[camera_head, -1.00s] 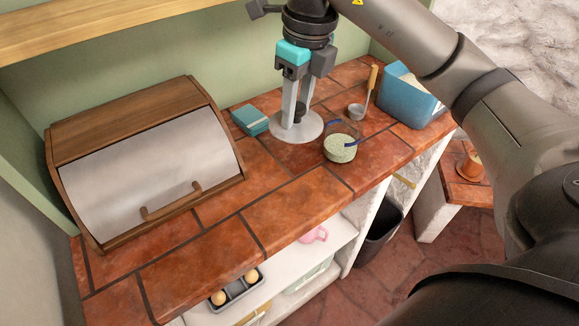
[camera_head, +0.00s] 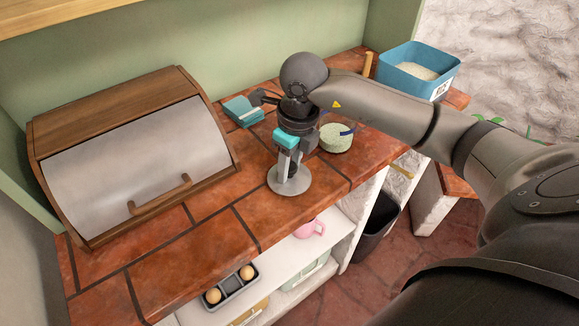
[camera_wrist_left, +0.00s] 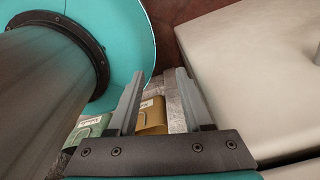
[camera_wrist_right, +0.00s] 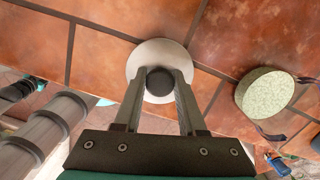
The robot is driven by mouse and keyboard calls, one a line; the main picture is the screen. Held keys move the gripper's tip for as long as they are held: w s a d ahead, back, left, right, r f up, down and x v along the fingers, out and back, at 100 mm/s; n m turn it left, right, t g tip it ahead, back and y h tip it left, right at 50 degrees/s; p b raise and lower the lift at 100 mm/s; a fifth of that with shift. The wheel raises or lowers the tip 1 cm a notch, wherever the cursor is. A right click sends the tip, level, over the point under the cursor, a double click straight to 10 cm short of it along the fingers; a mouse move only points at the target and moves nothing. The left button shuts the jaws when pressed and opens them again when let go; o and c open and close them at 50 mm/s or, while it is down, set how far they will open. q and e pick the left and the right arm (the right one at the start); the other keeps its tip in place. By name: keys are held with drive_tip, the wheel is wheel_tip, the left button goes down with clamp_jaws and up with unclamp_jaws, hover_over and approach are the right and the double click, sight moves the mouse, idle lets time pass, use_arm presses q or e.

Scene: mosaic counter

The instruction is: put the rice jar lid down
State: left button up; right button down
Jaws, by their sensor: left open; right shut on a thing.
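The rice jar lid (camera_head: 289,185) is a flat grey disc with a dark knob. In the head view it is near the counter's front edge, left of a round green speckled item. My right gripper (camera_head: 287,164) points down and is shut on the knob. The right wrist view also shows the lid (camera_wrist_right: 150,54) with the knob between the fingers. The disc looks level; I cannot tell whether it touches the tiles or hovers just above. My left gripper (camera_wrist_left: 159,80) is open and empty, seen only in its wrist view.
The green item (camera_head: 335,138) has a blue strip. A wooden bread box (camera_head: 105,100) stands left, a teal block (camera_head: 243,110) behind. A blue bin (camera_head: 450,77) with white grains is at the far right. Bare tiles (camera_head: 215,205) lie between the bread box and the lid.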

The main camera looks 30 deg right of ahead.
sight(295, 169)
drive_tip(key=shift+f, duration=0.25)
drive_tip(key=shift+c, duration=2.4)
unclamp_jaws()
drive_tip(key=shift+r, duration=0.2)
wheel_tip(295, 169, up, 12)
drive_tip(key=s+p, duration=0.1)
drive_tip(key=shift+s+d+p, duration=0.2)
drive_tip(key=shift+d+p, duration=0.05)
drive_tip(key=shift+p, duration=0.1)
drive_tip(key=shift+f, duration=0.1)
